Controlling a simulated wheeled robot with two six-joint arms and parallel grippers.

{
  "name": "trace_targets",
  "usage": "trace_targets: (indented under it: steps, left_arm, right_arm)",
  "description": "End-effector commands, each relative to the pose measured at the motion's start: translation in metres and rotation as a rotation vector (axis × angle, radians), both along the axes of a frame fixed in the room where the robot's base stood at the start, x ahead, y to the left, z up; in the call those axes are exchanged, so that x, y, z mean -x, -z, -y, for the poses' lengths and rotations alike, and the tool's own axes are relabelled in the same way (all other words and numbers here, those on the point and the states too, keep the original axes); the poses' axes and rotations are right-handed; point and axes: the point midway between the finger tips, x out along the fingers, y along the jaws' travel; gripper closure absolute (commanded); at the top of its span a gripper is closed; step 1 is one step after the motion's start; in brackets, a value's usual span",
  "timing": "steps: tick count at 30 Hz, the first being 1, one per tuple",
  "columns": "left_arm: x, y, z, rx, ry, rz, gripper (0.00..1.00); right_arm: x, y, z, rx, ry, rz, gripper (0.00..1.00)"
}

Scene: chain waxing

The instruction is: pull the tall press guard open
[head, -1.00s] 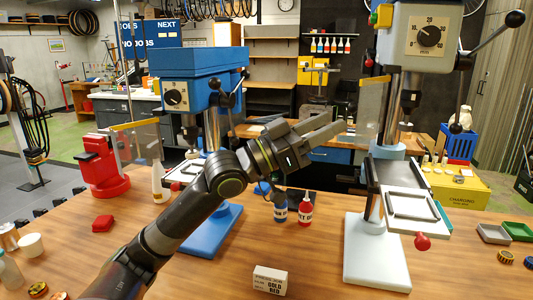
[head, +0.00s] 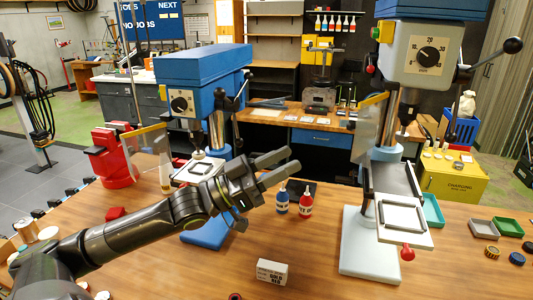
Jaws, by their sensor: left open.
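The tall press (head: 424,55) stands at the right with a white-grey head and blue top. Its guard (head: 367,125) is a clear panel with a yellow top edge, hanging at the left side of the spindle. My left gripper (head: 293,160) is open and empty, its fingers pointing right. In the picture it lies left of and below the guard, with a visible gap. My right gripper is not in view.
A blue press (head: 200,75) with its own clear guard (head: 153,148) stands at the left. Blue (head: 282,201) and red (head: 305,205) bottles stand between the presses. A white box (head: 272,272) lies at the front. Green (head: 433,211) and grey (head: 482,227) trays lie at the right.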

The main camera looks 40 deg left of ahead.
Motion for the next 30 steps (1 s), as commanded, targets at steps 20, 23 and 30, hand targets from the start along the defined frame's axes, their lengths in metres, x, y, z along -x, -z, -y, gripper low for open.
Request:
trace_targets:
  steps: [20,23,30]
  left_arm:
    - [0.022,0.011,-0.017,0.0,0.0,0.004,0.59]
    - [0.022,0.011,-0.017,0.0,0.0,0.004,0.62]
    - [0.02,0.002,-0.009,-0.199,-0.061,0.231,0.93]
  right_arm:
    - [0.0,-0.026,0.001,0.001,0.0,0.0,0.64]
    - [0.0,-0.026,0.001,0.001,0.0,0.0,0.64]
    - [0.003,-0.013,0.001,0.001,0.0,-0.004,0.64]
